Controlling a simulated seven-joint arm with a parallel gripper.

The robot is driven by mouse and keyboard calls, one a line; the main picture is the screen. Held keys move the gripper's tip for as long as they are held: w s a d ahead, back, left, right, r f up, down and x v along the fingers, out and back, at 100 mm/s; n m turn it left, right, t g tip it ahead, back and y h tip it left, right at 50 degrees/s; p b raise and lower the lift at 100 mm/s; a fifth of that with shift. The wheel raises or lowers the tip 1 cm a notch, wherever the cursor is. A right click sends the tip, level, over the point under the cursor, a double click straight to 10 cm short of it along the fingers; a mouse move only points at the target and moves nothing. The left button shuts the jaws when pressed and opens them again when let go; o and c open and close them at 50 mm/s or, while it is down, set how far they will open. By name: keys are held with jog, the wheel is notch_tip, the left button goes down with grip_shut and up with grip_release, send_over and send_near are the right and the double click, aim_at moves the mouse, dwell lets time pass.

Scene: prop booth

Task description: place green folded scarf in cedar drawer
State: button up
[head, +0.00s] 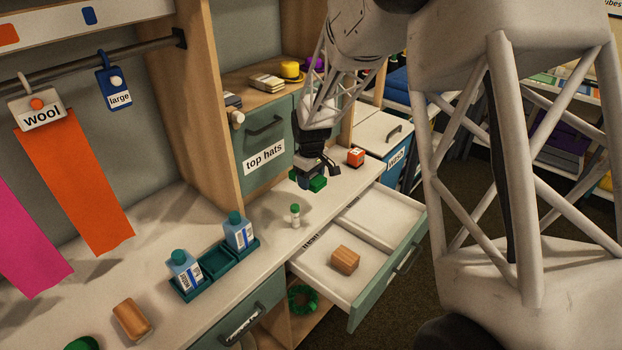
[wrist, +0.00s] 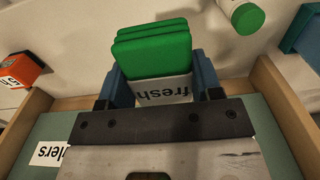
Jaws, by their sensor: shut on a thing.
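The green folded scarf (wrist: 153,48) is a thick stack of layers, held between the two blue fingers of my gripper (wrist: 160,82). In the head view, the scarf (head: 318,183) shows partly below my gripper (head: 309,177), over the counter in front of the "top hats" cabinet. I cannot tell whether it touches the counter. A white "fresh" label (wrist: 162,89) shows between the fingers. An open drawer (head: 347,299) with a green front lies to the right and below, split into two compartments. A wooden block (head: 345,259) lies in the near compartment; the far one (head: 381,216) looks empty.
A small green-capped bottle (head: 295,216) stands on the counter near the drawer. An orange box (head: 355,157) sits beyond my gripper. A teal tray (head: 215,275) holds two blue bottles. The "top hats" cabinet front (head: 265,150) rises behind. Another wooden block (head: 132,319) lies at the left.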

jog(key=shift+d, duration=0.1)
jog(key=d+f+m, duration=0.1)
jog(key=d+f, duration=0.2)
jog(key=d, duration=0.7)
jog(key=w+d+f+m, duration=0.1)
jog(key=d+f, duration=0.3)
jog(key=d, duration=0.6)
jog(key=w+d+f+m, duration=0.1)
jog(key=d+f, duration=0.3)
jog(key=d, duration=0.5)
jog(key=shift+w+d+m, duration=0.2)
jog(key=shift+d+m, duration=0.2)
jog(key=shift+m, duration=0.3)
send_over(393, 220)
jog(key=shift+f, duration=3.1)
jog(key=shift+s+f, duration=0.1)
jog(key=shift+f, duration=1.8)
jog(key=shift+f, duration=0.1)
